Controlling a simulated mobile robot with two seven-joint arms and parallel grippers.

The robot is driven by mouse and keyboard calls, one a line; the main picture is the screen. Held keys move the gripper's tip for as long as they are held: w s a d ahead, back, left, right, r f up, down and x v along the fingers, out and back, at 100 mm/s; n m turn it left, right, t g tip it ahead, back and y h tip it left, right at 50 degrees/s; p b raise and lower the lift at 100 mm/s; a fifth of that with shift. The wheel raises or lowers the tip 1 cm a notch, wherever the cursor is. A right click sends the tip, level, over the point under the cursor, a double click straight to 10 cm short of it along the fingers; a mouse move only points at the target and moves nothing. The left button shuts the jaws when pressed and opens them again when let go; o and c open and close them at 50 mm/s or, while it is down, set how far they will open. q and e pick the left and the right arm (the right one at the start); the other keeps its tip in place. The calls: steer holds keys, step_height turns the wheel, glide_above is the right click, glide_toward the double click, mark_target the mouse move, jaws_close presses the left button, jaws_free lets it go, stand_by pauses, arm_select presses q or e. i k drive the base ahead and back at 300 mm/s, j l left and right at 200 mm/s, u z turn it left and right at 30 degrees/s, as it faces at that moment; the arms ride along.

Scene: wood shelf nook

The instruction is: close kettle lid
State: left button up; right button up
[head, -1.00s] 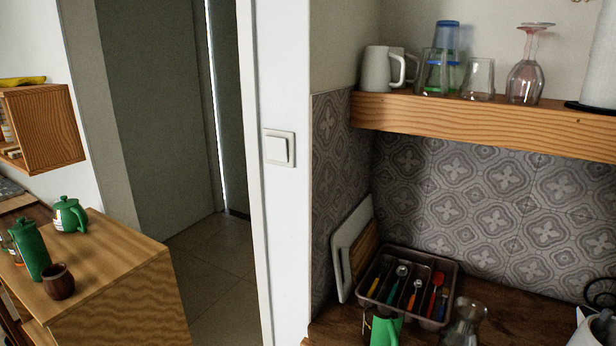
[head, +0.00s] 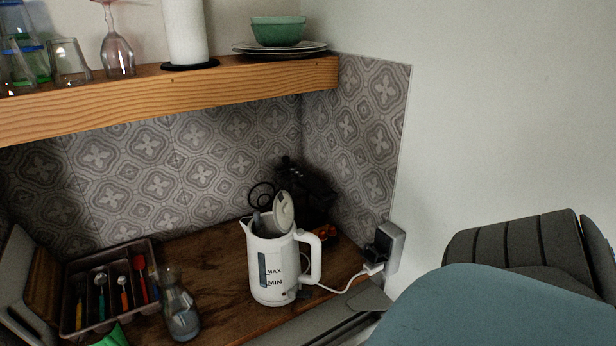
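A white kettle (head: 268,268) stands upright on the wooden counter in the head view. Its dark level window and MAX and MIN marks face me, with the spout at upper left and the handle on the right. The kettle lid (head: 284,211) is open, standing up steeply from the top opening. Neither gripper is in view.
A cutlery tray (head: 150,250) and a glass carafe (head: 178,305) stand left of the kettle. A dark appliance (head: 312,190) is behind it, and a white cord runs to a wall socket (head: 386,245). A wooden shelf (head: 200,88) hangs above. A blue-grey chair (head: 480,305) fills the lower right.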

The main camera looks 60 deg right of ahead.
mark_target(284, 210)
steer(key=z, duration=1.55)
